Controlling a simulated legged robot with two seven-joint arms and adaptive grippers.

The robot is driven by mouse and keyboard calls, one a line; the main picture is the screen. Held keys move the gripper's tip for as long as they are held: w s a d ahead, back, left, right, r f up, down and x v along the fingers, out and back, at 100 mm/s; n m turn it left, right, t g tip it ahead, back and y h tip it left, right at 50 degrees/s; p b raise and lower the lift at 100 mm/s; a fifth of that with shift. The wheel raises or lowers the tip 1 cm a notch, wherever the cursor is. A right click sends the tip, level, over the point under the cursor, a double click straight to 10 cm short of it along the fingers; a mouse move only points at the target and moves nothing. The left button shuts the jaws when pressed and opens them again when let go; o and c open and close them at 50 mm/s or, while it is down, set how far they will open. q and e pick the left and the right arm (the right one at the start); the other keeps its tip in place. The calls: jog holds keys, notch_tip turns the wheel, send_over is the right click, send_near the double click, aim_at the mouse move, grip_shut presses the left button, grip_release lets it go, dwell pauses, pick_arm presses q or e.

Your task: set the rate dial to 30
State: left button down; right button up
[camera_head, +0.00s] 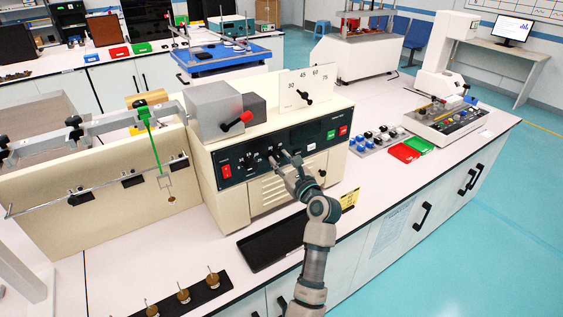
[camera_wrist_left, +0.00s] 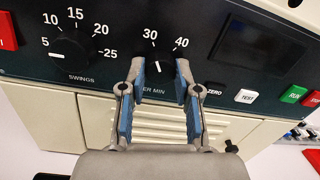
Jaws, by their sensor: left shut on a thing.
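The rate dial (camera_wrist_left: 157,52) is a black knob on the dark front panel, under the printed numbers 30 and 40 and above the partly covered label ending "ER MIN". A short white mark shows low on the knob; the exact setting is hard to tell. My left gripper (camera_wrist_left: 160,72) has its blue-padded fingers on both sides of the dial, shut on it. In the head view my left gripper (camera_head: 283,158) reaches the panel of the cream tester (camera_head: 230,205) and hides much of the dial. My right gripper is not in view.
The swings dial (camera_wrist_left: 68,48) is left of the rate dial, with its white mark near 5. ZERO (camera_wrist_left: 214,90) and TEST (camera_wrist_left: 246,96) buttons, then green (camera_wrist_left: 293,94) and red buttons, are to the right. A black tray (camera_head: 275,243) lies on the bench in front.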

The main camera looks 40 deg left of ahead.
pick_arm(q)
jog(key=shift+d+f, duration=0.1)
jog(key=shift+f, duration=0.05)
jog(key=c, duration=1)
grip_release()
jog(key=shift+o, duration=0.9)
jog(key=shift+d, duration=0.15)
jog(key=shift+r, duration=0.2)
jog(key=shift+d, duration=0.15)
jog(key=v, duration=1.1)
jog(key=shift+d+f, duration=0.15)
jog(key=shift+d, duration=0.2)
jog(key=shift+s, duration=0.1)
